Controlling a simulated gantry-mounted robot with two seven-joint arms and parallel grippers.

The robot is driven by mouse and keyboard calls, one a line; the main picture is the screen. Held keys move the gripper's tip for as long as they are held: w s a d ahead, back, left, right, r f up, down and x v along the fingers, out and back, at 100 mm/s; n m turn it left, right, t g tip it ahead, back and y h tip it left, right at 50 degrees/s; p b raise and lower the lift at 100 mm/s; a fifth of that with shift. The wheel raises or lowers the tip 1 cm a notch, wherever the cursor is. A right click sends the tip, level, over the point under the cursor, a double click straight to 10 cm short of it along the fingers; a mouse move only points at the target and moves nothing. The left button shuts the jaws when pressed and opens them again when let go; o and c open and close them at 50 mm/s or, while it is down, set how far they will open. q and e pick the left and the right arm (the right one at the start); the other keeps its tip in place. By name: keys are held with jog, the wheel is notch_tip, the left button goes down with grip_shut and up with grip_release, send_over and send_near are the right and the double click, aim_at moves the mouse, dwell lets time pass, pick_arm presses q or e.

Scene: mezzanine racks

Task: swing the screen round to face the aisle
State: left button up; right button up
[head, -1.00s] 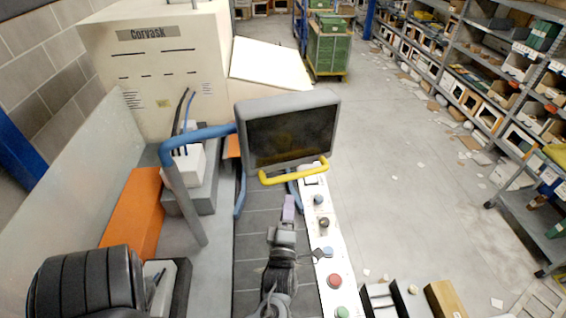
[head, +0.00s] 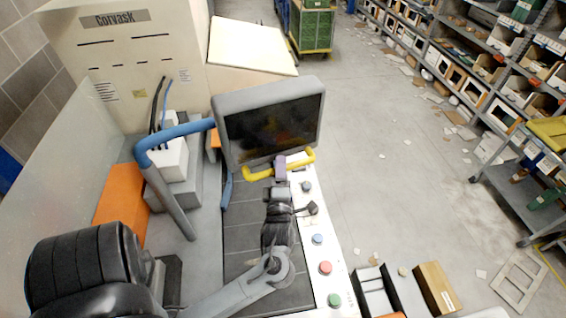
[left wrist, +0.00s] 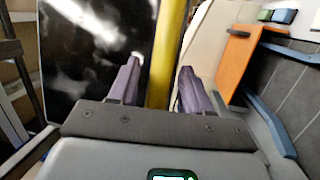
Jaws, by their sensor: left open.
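The screen (head: 270,128) is a dark, smudged panel in a grey frame on a blue tubular arm (head: 178,131). A yellow handle (head: 303,163) runs along its lower edge. My left gripper (head: 280,165), with purple fingers, is at the handle's middle. In the left wrist view, the yellow handle (left wrist: 167,45) passes between the open fingers of the left gripper (left wrist: 157,78), and the dark screen (left wrist: 95,50) fills the left side. I cannot tell whether a finger touches the handle. My right gripper is not in view.
A white panel with coloured buttons (head: 325,268) runs beneath the screen's right side. A cream machine (head: 130,60) stands behind. The aisle floor (head: 400,190) at right is open, with scattered scraps, and shelving (head: 470,60) lines its far side.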

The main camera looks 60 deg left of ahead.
pick_arm(q)
jog(key=shift+a, duration=0.2)
grip_shut()
jog(key=shift+w, duration=0.1)
